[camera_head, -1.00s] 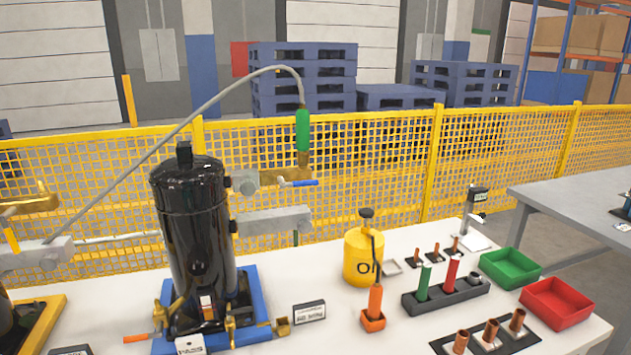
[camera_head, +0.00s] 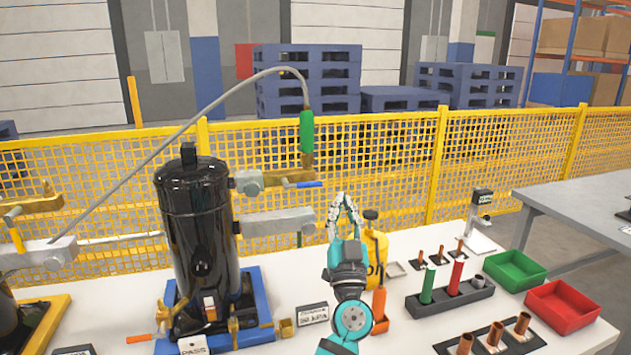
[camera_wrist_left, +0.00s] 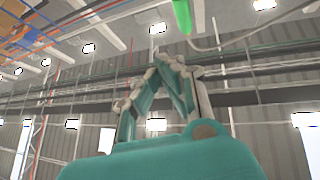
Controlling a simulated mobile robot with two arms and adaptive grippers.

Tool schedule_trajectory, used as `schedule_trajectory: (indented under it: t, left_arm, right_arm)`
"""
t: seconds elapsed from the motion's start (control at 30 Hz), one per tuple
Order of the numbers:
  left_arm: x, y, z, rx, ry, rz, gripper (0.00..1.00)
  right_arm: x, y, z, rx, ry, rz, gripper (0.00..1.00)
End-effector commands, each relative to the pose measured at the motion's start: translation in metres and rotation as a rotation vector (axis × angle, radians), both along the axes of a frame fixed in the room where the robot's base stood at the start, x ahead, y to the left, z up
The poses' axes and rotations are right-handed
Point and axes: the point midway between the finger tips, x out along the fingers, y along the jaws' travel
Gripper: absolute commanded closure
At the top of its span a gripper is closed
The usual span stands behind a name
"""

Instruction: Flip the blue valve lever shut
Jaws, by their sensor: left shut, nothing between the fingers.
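The blue valve lever (camera_head: 308,184) sticks out to the right from a brass valve (camera_head: 272,181) beside the top of the black compressor (camera_head: 196,245). The lever lies roughly level. A hose with a green handle (camera_head: 306,130) joins the brass fitting above it. My left gripper (camera_head: 343,198) is teal and grey, points up, and is shut and empty. In the head view it shows to the right of the lever and a little lower, apart from it. The green handle also shows at the top of the left wrist view (camera_wrist_left: 182,15). My right gripper is not in view.
A yellow canister (camera_head: 377,250) stands partly behind my left gripper. The white table holds a dark block with green and red cylinders (camera_head: 450,296), a green bin (camera_head: 515,270) and a red bin (camera_head: 568,306). A yellow mesh fence (camera_head: 390,165) runs behind.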

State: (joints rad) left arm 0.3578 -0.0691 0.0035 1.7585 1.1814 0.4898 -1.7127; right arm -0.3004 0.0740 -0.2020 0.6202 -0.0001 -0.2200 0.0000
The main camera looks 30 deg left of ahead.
Motion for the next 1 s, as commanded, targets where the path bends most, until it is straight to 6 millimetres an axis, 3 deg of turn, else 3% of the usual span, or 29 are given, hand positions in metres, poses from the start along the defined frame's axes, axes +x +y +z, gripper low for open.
schedule_trajectory:
  t: [0.2, 0.67, 1.0]
  left_arm:
    - [0.003, 0.032, 0.003, -0.1, 0.014, 0.173, 1.0]
    - [0.003, 0.037, 0.005, -0.111, 0.019, 0.196, 1.0]
    - [0.035, 0.074, 0.035, -0.108, 0.017, 0.198, 1.0]
  right_arm:
    - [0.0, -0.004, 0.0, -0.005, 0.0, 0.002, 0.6]
    - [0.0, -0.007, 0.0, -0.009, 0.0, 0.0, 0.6]
    - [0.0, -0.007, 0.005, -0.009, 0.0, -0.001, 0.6]
